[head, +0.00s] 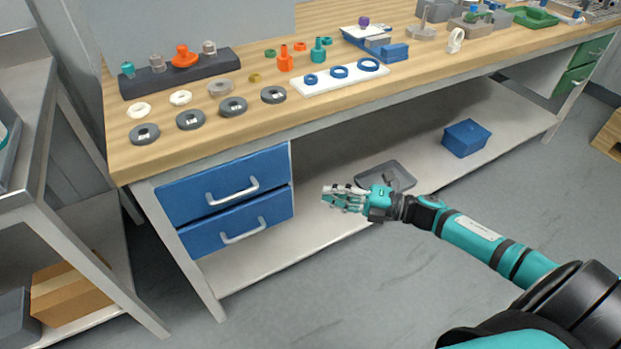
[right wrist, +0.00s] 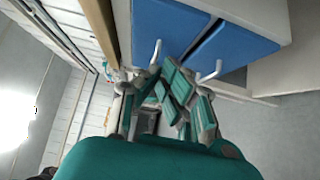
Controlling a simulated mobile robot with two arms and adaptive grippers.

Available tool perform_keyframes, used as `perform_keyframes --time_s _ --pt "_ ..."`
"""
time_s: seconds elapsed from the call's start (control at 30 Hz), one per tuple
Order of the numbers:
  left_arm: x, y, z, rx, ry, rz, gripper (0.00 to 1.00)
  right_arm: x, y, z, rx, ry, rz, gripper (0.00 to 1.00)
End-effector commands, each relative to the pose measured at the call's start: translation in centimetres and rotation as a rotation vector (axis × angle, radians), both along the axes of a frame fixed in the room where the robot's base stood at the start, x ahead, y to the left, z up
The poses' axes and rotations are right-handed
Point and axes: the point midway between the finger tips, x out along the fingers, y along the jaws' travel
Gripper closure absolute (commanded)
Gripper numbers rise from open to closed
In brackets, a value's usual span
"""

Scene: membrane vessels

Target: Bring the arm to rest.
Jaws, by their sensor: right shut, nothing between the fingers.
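My right arm (head: 475,238) reaches in from the lower right in the head view. My right gripper (head: 340,197) is shut and empty, held in front of the workbench below the level of its top, to the right of the blue drawers. In the right wrist view its fingers (right wrist: 172,92) are together with nothing between them, and the blue drawer fronts (right wrist: 190,35) show beyond. My left gripper is not in view.
The wooden workbench (head: 235,135) carries rings, fittings and trays. Its blue drawers (head: 225,185) are closed. The lower shelf (head: 300,232) holds a grey tray (head: 400,178) and a blue box (head: 466,138). A metal rack (head: 70,200) stands at left. The floor (head: 340,300) is clear.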

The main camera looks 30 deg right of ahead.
Motion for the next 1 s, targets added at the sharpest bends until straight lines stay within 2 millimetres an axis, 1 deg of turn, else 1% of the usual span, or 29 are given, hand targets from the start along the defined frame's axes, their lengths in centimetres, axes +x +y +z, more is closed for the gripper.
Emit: perform_keyframes --time_s 0.17,0.23,0.27,0.33,0.37,0.47,0.5,0.53,0.57,0.6,0.67,0.7,0.73,0.8,0.83,0.9,1.0 --pt "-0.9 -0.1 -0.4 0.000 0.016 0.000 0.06 -0.2 -0.2 0.0 0.001 0.001 0.000 1.00" --pt "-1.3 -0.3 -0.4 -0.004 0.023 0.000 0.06 -0.1 -0.2 -0.3 0.011 0.012 -0.016 1.00" --pt "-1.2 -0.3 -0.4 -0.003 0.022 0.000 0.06 0.0 -0.2 -0.7 0.022 0.024 -0.035 1.00" --pt "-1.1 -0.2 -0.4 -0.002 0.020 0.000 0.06 0.5 -0.4 -2.1 0.068 0.080 -0.113 1.00" --pt "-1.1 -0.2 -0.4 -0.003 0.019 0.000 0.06 0.8 -0.5 -3.1 0.095 0.117 -0.163 1.00" --pt "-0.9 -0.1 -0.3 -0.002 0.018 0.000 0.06 1.1 -1.2 -8.1 0.224 0.300 -0.390 1.00" --pt "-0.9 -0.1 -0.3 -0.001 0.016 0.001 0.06 0.7 -1.5 -10.7 0.283 0.396 -0.498 1.00" --pt "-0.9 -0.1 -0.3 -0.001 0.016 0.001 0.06 0.1 -1.6 -12.9 0.328 0.471 -0.579 1.00" --pt "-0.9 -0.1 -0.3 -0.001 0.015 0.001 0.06 -0.7 -1.7 -15.1 0.371 0.552 -0.662 1.00" --pt "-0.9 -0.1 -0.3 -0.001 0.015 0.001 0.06 -2.0 -1.7 -17.8 0.422 0.654 -0.762 1.00" --pt "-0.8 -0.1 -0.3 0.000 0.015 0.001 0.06 -4.4 -1.3 -21.7 0.486 0.802 -0.898 1.00" --pt "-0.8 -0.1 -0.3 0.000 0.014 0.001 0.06 -6.2 -0.7 -24.0 0.524 0.898 -0.982 1.00" --pt "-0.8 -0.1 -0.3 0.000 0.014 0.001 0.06 -7.6 -0.3 -25.5 0.546 0.964 -1.038 1.00" --pt "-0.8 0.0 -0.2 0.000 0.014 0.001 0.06 -10.7 0.9 -28.4 0.587 1.102 -1.149 1.00" --pt "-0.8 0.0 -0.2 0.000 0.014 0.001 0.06 -12.0 1.4 -29.4 0.600 1.154 -1.190 1.00" --pt "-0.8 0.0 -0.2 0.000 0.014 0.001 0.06 -14.8 2.8 -31.3 0.624 1.266 -1.274 1.00" --pt "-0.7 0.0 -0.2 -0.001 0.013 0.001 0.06 -18.3 4.7 -33.3 0.645 1.400 -1.370 1.00"
